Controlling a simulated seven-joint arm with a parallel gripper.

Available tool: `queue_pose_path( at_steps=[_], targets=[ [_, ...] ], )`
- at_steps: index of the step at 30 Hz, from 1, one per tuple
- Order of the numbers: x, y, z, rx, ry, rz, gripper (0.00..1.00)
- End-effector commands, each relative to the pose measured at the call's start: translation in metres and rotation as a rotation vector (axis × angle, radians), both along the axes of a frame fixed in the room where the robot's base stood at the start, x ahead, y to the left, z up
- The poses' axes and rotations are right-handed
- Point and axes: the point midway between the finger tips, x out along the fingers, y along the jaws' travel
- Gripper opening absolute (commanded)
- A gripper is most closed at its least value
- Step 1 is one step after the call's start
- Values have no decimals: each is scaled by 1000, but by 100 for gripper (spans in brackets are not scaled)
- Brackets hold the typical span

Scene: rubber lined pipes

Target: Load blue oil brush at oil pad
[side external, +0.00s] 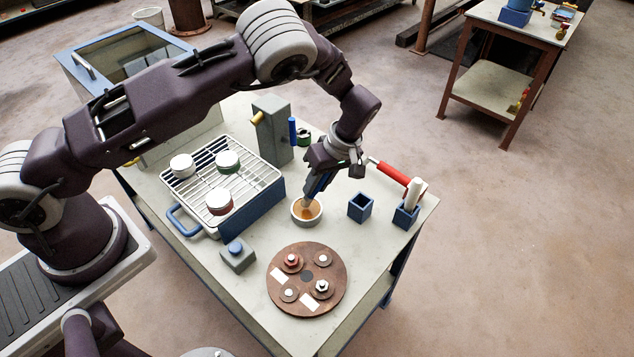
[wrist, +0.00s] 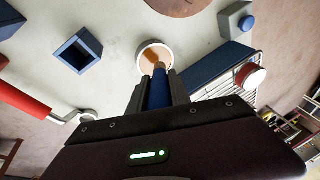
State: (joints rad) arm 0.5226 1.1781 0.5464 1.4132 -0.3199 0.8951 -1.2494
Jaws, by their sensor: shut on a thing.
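The blue oil brush (wrist: 158,92) is between the fingers of my gripper (side external: 314,187), which is shut on its handle. It points down, somewhat tilted. The oil pad is a small round white cup (side external: 296,219) with an orange-brown inside, on the table below my gripper. In the wrist view the cup (wrist: 141,62) lies just ahead of the fingertips (wrist: 158,86). The lower end of the brush reaches over the rim into the cup. I cannot tell whether its bristles touch the oil surface.
An empty blue square holder (side external: 360,208) stands right of the cup. Another blue holder (side external: 405,216) and a red-handled roller (side external: 393,172) are farther right. A wire rack (side external: 245,178) with white-topped pieces is left. A brown round plate (side external: 306,275) with fittings lies in front.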

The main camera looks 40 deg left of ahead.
Motion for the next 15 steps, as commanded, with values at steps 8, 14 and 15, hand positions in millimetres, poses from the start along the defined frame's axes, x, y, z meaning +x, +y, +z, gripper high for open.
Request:
queue_pose_path(
  at_steps=[8, 14, 15],
  targets=[
    [0, 0, -4, 0, 0, 0, 0],
    [0, 0, -6, 0, 0, 0, 0],
    [0, 0, -6, 0, 0, 0, 0]
  ],
)
